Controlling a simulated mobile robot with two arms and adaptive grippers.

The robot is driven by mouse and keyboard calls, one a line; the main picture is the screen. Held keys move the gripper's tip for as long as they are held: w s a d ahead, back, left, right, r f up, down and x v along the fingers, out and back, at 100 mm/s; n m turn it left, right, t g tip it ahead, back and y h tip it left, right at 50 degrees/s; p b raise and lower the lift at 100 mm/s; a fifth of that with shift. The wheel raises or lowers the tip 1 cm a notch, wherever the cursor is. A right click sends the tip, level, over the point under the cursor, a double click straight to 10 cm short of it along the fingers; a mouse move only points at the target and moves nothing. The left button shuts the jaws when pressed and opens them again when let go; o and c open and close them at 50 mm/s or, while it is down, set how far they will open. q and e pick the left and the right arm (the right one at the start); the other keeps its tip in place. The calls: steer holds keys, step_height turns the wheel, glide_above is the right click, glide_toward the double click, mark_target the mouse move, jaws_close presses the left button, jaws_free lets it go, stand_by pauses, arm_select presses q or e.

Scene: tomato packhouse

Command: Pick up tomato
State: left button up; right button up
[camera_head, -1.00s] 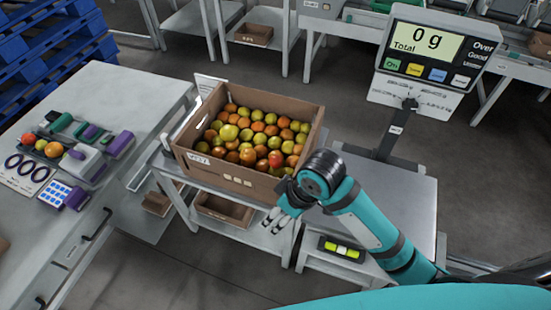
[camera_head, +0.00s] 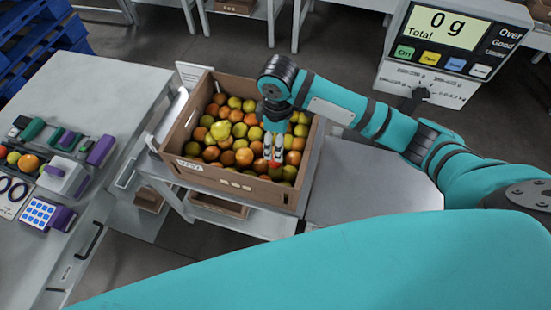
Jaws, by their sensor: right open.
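A cardboard crate (camera_head: 228,180) full of tomatoes stands on a small table in the middle of the view. The tomatoes (camera_head: 222,130) are orange, red and yellow-green. My right gripper (camera_head: 273,160) points down over the right part of the crate, with its fingertips at or just above the tomatoes. It is open, and a red tomato shows at its fingertips. I cannot tell whether the fingers touch it. The arm hides part of the crate's back right side. My left gripper is not in view.
A scale display (camera_head: 447,40) reading 0 g stands at the back right, beside a bare metal platform (camera_head: 365,185). At the left, a grey bench (camera_head: 95,95) holds small instruments, a keypad (camera_head: 40,213) and several tomatoes. Blue pallets (camera_head: 40,45) stand at the far left.

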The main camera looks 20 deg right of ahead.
steer(key=f, duration=0.3)
steer(key=shift+w+f, duration=0.25)
steer(key=shift+f, duration=0.6)
steer(key=shift+s+f, duration=0.1)
steer(key=shift+f, duration=0.15)
steer(key=f, duration=0.1)
steer(key=f+p, duration=0.1)
steer(key=f, duration=0.2)
steer(key=shift+s+a+f, duration=0.1)
steer(key=shift+s+f, duration=0.1)
steer(key=shift+s, duration=0.05)
steer(key=shift+f, duration=0.15)
steer(key=c, duration=0.6)
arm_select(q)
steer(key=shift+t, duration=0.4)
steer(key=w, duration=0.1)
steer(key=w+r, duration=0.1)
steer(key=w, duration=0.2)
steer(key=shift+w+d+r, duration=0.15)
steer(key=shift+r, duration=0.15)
arm_select(e)
steer(key=c, duration=0.3)
